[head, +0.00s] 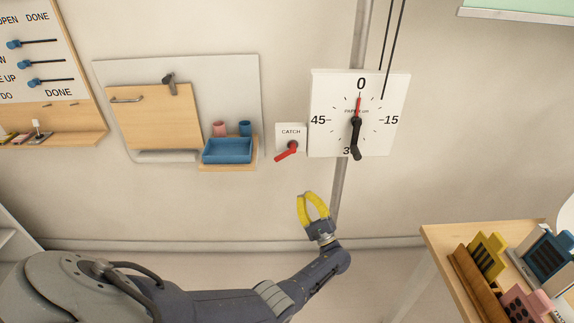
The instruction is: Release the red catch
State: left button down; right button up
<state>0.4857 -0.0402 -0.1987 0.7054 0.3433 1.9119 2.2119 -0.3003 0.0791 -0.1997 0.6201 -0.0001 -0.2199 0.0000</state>
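The red catch (286,152) is a small lever on a white plate labelled CATCH (291,131), fixed to the wall near the middle of the head view. Its handle points down and to the left from its pivot. My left gripper (305,196), with yellow fingers, is below and slightly right of the catch in the picture, apart from it. Its fingers curve toward each other with a gap between them lower down; whether the tips meet is too small to tell. Nothing shows between them. My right gripper is not in view.
A white dial panel (335,88) with a black crank hangs right of the catch. Left of it are a blue tray (227,150) on a small shelf and a wooden door (150,125). A wooden table (440,238) with blocks stands lower right.

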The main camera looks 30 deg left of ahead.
aim_at(285, 153)
pick_arm(q)
jog(key=shift+s+r+x, duration=0.3)
jog(key=shift+s+x, duration=0.05)
jog(key=shift+x, duration=1.8)
jog(key=shift+s+r+x, duration=0.25)
jog(key=shift+s+x, duration=0.15)
jog(key=shift+x, duration=1.7)
jog(key=shift+s+r+x, duration=0.3)
jog(key=shift+s+x, duration=0.05)
jog(key=shift+x, duration=1.8)
jog(key=shift+d, duration=0.1)
